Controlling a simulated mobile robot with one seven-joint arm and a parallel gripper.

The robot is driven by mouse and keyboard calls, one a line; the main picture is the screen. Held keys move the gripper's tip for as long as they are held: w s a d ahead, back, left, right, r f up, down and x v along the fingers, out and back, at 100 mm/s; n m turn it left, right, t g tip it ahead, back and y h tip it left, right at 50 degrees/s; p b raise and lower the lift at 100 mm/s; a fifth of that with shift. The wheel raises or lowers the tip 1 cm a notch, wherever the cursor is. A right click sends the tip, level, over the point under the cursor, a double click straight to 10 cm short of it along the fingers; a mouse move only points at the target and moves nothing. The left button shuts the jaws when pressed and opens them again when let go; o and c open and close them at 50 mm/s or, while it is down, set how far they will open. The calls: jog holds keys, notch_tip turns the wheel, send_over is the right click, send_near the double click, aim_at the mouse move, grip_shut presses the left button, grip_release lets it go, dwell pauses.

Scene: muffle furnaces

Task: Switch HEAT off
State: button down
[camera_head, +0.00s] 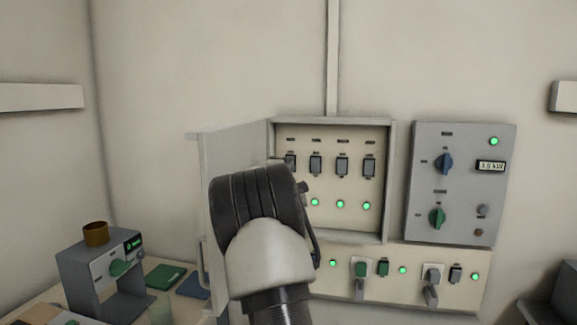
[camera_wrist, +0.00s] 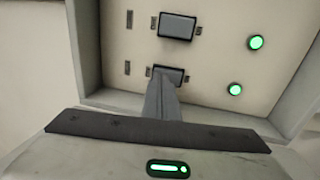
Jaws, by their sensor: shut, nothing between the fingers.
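An open wall cabinet (camera_head: 390,180) holds a row of dark rocker switches, among them the left one (camera_head: 291,162) and the right one (camera_head: 369,166). Their labels are too small to read, so I cannot tell which is HEAT. My gripper (camera_wrist: 163,82) is shut and empty. Its fingertips are at the lower switch (camera_wrist: 171,71) in the wrist view, seemingly touching it, and hide part of it. Another switch (camera_wrist: 177,26) is above it there. Two green lamps (camera_wrist: 256,42) (camera_wrist: 235,89) are lit beside these switches. In the head view my wrist covers the cabinet's lower left.
The cabinet door (camera_head: 235,150) stands open at left. A grey panel with knobs (camera_head: 465,180) is at right. A lower panel (camera_head: 390,265) has more switches and lit lamps. A small device with a brown cup (camera_head: 96,234) stands on the bench at lower left.

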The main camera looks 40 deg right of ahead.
jog(key=shift+w+d+r, duration=0.1)
jog(key=shift+w+d, duration=0.35)
jog(key=shift+d, duration=0.1)
jog(key=shift+r, duration=0.1)
jog(key=r+p, duration=0.1)
jog(key=p, duration=0.4)
jog(key=shift+w+d+r+y, duration=0.1)
jog(key=shift+w+r+y, duration=0.1)
jog(key=shift+y, duration=0.2)
jog(key=shift+s+f+b, duration=0.1)
jog(key=shift+f+b, duration=0.45)
jog(key=shift+b, duration=0.2)
